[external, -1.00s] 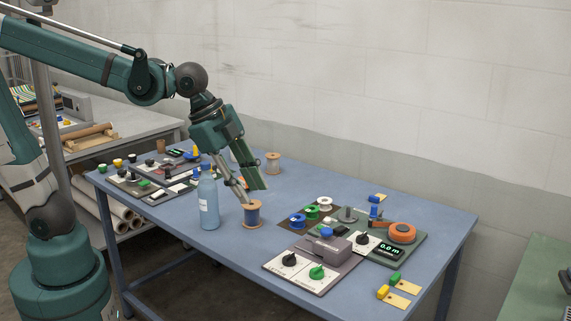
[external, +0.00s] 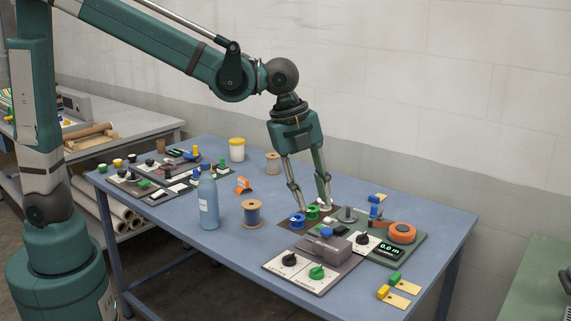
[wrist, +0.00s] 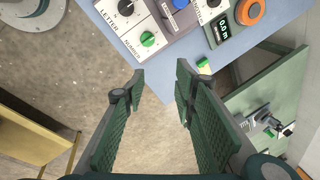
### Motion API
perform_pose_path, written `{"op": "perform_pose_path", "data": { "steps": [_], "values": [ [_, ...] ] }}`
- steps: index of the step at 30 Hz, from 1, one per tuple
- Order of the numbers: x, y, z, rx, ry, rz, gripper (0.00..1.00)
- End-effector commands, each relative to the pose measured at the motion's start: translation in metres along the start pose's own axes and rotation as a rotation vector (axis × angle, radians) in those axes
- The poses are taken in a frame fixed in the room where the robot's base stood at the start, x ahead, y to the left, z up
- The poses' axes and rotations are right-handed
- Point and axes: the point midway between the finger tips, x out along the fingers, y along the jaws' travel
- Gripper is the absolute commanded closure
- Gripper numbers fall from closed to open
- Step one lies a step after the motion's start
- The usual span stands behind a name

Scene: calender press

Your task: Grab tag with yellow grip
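The tag with the yellow grip (external: 383,291) lies at the near right edge of the blue table in the external view. Its pale card extends to the right of the grip. A similar tag with a green grip (external: 394,278) lies just behind it. My gripper (external: 313,207) is open and empty, its fingers pointing down over the small spools, behind and left of the yellow-grip tag. In the wrist view the fingers (wrist: 160,80) are spread apart with floor between them. A small green piece (wrist: 205,68) shows beside the right fingertip there; the yellow grip cannot be made out.
A grey box with knobs (external: 312,262) and an orange reel on a green board (external: 402,232) stand between my gripper and the tags. A bottle (external: 208,201) and a thread spool (external: 252,214) stand left. Table right of the tags is clear.

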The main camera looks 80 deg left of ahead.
Motion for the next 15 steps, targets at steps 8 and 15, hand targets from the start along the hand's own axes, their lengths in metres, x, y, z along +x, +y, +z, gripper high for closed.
{"op": "perform_pose_path", "data": {
  "steps": [8, 15],
  "values": [
    [0.026, -0.033, -0.022, 0.183, -0.007, 0.049, 0.72],
    [0.053, -0.057, -0.041, 0.345, -0.007, 0.092, 0.72]
  ]
}}
